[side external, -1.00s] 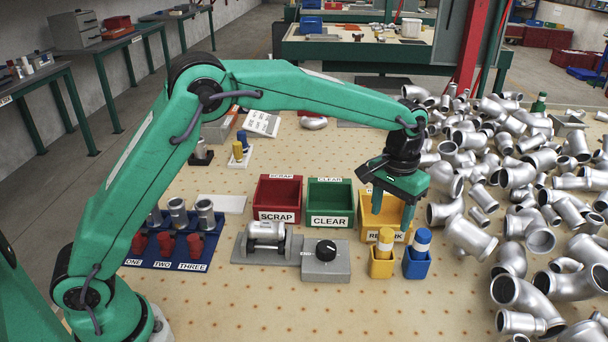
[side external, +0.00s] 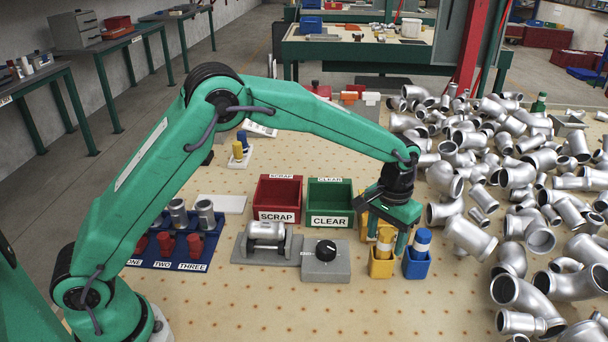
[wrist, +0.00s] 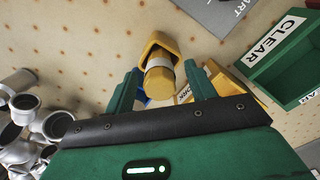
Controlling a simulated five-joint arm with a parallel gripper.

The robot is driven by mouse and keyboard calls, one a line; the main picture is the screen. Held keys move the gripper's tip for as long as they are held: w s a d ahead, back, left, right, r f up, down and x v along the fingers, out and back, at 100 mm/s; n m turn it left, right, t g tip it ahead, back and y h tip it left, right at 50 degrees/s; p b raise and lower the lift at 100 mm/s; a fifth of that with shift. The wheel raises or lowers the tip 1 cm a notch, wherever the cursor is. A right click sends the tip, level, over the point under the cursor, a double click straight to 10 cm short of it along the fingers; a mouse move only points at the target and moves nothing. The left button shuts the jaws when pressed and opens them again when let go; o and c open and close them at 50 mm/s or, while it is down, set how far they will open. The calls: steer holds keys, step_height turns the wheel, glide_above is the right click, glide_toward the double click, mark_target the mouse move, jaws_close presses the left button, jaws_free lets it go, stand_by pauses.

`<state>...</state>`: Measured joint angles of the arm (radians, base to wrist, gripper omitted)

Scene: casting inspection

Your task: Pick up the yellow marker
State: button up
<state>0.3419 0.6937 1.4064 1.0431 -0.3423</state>
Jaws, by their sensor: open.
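The yellow marker (side external: 385,240) stands upright in a yellow holder (side external: 381,267) at the front right of the bins. It has a pale band around it. My gripper (side external: 386,243) is low at the marker, with its fingers around or just behind it; I cannot tell if they touch. In the wrist view the marker (wrist: 160,78) and its holder (wrist: 158,45) show between and just beyond the open fingers of my gripper (wrist: 160,95).
A blue holder (side external: 416,266) with a blue and white marker (side external: 422,241) stands close on the right. The yellow bin is mostly hidden behind my gripper. Green CLEAR (side external: 329,221) and red SCRAP (side external: 277,216) bins stand left. Silver pipe fittings (side external: 469,240) crowd the right.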

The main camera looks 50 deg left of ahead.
steer(key=shift+f, duration=0.6)
steer(key=c, duration=1)
